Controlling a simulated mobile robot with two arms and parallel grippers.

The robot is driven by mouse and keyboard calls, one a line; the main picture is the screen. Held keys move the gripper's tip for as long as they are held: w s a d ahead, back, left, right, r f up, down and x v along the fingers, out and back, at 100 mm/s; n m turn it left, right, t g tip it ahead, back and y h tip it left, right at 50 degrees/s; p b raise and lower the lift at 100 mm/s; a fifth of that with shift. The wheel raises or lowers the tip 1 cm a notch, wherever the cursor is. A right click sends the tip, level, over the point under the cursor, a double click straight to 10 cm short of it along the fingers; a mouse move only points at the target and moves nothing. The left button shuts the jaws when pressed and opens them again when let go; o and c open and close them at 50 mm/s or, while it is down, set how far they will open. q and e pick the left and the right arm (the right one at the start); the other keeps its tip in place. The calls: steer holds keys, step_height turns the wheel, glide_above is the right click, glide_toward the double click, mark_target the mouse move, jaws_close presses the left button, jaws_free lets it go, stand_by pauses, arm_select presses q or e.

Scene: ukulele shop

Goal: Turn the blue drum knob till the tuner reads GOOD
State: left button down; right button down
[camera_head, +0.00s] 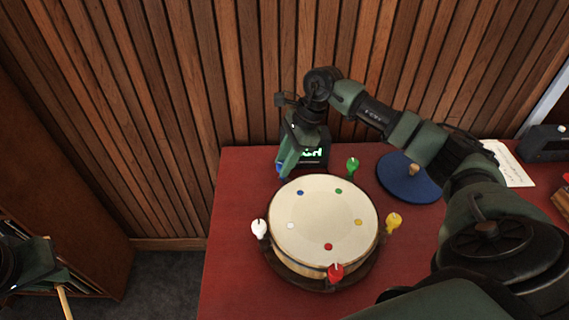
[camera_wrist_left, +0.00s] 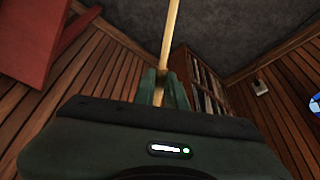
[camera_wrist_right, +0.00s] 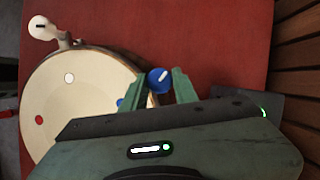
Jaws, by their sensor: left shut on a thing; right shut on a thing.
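A drum (camera_head: 322,222) with a cream head and colored dots stands on the red table, ringed by colored knobs. The blue knob (camera_wrist_right: 159,80) has a white mark and sits between the fingers of my right gripper (camera_wrist_right: 158,86), which is shut on it; in the head view the blue knob (camera_head: 278,168) is mostly hidden by that gripper. The black tuner (camera_head: 316,153) behind the drum shows green letters ending in "GH"; my right gripper hides the rest. My left gripper (camera_head: 48,262) is shut on a thin wooden stick (camera_wrist_left: 170,35), away from the table at the left.
Green (camera_head: 352,166), yellow (camera_head: 393,221), red (camera_head: 335,272) and white (camera_head: 259,229) knobs surround the drum. A blue round pad (camera_head: 410,190) lies right of it. Paper (camera_head: 512,165) and a dark box (camera_head: 545,143) are far right. A slatted wooden wall (camera_head: 220,70) rises behind the table.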

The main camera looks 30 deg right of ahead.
steer(key=shift+r, duration=0.1)
steer(key=c, duration=1.1)
jaws_free()
steer(key=shift+d, duration=0.1)
arm_select(q)
steer(key=shift+f, duration=0.15)
arm_select(e)
steer(key=shift+d+r, duration=0.15)
steer(key=shift+r, duration=0.25)
arm_select(q)
step_height(320, 180, down, 2)
steer(key=shift+b, duration=1.15)
arm_select(e)
steer(key=v, duration=1.1)
